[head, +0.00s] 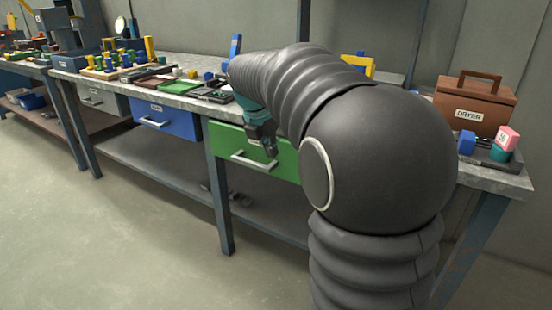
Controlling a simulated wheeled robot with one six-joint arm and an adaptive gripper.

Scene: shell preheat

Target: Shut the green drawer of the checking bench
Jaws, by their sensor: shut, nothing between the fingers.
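The green drawer (227,139) is under the front edge of the checking bench (187,103), left of my arm. It has a pale bar handle (253,165). Its right part and most of its label are hidden behind my arm and gripper. I cannot tell from this view how far out the drawer stands. My gripper (270,150) is shut and empty. It points down in front of the green drawer's face, above the right part of the handle. I cannot tell whether it touches the drawer.
A blue drawer (168,119) and a grey drawer (103,101) are farther left under the bench. Trays and small parts cover the bench top. A brown dryer box (474,106) stands at the right. A lower shelf (165,172) runs beneath; the floor in front is clear.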

